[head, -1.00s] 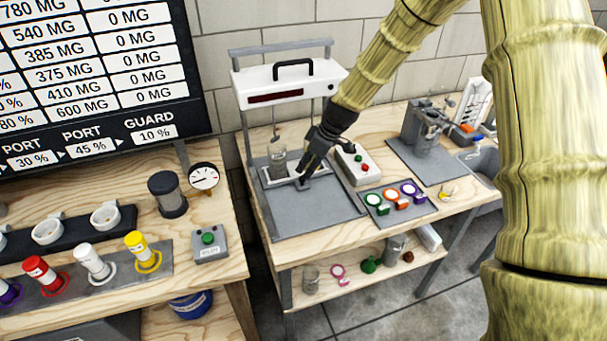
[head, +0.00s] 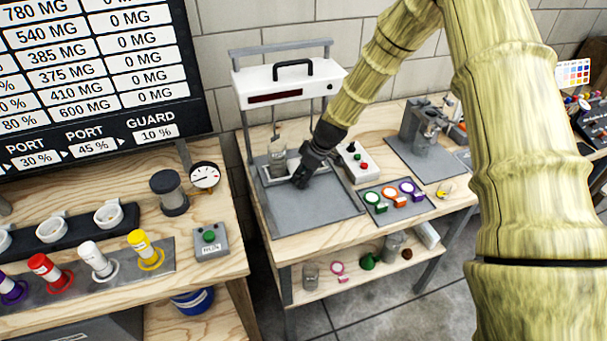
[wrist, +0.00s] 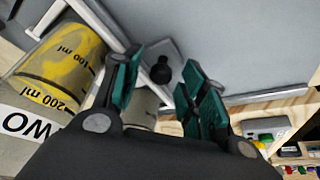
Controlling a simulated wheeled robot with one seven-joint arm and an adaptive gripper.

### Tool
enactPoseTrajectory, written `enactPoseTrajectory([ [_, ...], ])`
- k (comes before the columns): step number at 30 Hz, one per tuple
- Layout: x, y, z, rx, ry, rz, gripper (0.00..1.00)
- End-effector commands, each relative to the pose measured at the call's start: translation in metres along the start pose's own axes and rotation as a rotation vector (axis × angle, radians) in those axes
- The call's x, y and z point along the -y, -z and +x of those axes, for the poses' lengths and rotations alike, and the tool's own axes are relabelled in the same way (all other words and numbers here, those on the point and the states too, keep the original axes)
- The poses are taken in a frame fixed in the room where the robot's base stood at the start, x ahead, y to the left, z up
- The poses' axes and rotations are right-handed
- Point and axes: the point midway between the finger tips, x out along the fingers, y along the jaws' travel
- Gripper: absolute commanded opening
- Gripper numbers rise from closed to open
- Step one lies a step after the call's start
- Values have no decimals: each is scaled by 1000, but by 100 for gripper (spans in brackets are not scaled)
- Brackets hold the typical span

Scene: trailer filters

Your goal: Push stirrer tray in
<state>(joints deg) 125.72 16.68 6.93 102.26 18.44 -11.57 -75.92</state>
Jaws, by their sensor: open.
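The stirrer is a stand with a white top unit (head: 290,84) and a black handle. Its low pale tray (head: 266,183) lies on a grey mat under that unit, with a clear beaker (head: 278,160) on it. My gripper (head: 299,181) is at the tray's front right, low over the mat, and hides part of the tray. In the wrist view, my gripper (wrist: 163,75) is open with teal pads apart. A dark knob (wrist: 161,70) on a small grey plate shows between them; contact cannot be told.
Several coloured rings lie on a grey pad (head: 394,203) at the right front. The grey mat (head: 310,212) is clear in front.

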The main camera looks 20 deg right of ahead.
Motion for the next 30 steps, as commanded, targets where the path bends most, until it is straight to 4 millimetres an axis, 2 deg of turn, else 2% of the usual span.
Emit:
enactPoseTrajectory([
  [1, 0, 0, 0, 0, 0, 0, 38],
  [6, 0, 0, 0, 0, 0, 0, 8],
  [8, 0, 0, 0, 0, 0, 0, 0],
  [29, -10, 10, 2, -3, -4, -1, 0],
  [30, -10, 10, 2, -4, -5, -1, 26],
])
